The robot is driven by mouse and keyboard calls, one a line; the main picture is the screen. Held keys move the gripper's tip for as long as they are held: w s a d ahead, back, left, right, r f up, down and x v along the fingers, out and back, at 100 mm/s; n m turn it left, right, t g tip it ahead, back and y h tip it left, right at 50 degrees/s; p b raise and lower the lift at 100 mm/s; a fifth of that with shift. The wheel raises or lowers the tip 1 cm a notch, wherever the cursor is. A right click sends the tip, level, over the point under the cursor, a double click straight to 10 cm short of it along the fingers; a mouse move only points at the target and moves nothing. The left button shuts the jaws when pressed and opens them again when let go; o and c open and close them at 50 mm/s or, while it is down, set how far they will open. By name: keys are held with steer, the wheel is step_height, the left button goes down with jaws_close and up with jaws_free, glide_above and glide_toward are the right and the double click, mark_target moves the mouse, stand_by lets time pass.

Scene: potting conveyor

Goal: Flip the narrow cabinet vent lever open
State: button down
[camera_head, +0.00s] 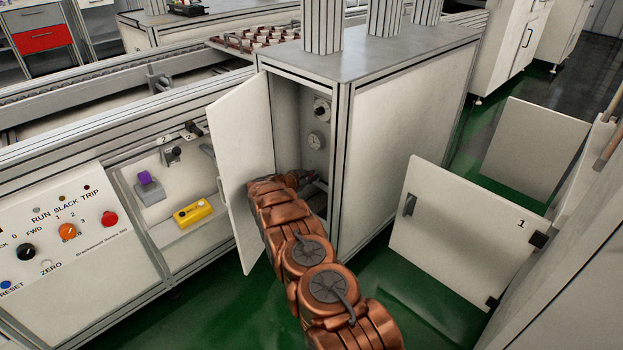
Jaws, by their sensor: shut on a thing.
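The narrow cabinet (405,103) stands at the end of the conveyor, its white door (235,150) swung open to the left. Inside, on the back wall, are a round gauge-like dial (316,141) marked 1 and a round knob (321,108) above it. My copper-coloured arm reaches in through the opening. My gripper (303,179) is low inside the cabinet, small and partly hidden by my wrist. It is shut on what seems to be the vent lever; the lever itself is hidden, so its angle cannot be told.
The open door is close beside my arm on the left, and the cabinet's front post (341,150) is on the right. A control panel (75,235) stands at left. Another open door (465,235) marked 1 juts out at right, over green floor.

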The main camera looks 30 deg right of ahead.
steer(key=shift+w+n+g, duration=0.2)
steer(key=shift+n+g, duration=0.1)
steer(key=shift+n, duration=0.2)
stand_by(0.3)
steer(key=c, duration=1.1)
jaws_free()
steer(key=shift+c, duration=0.2)
steer(key=shift+r, duration=0.1)
steer(key=shift+r, duration=4.9)
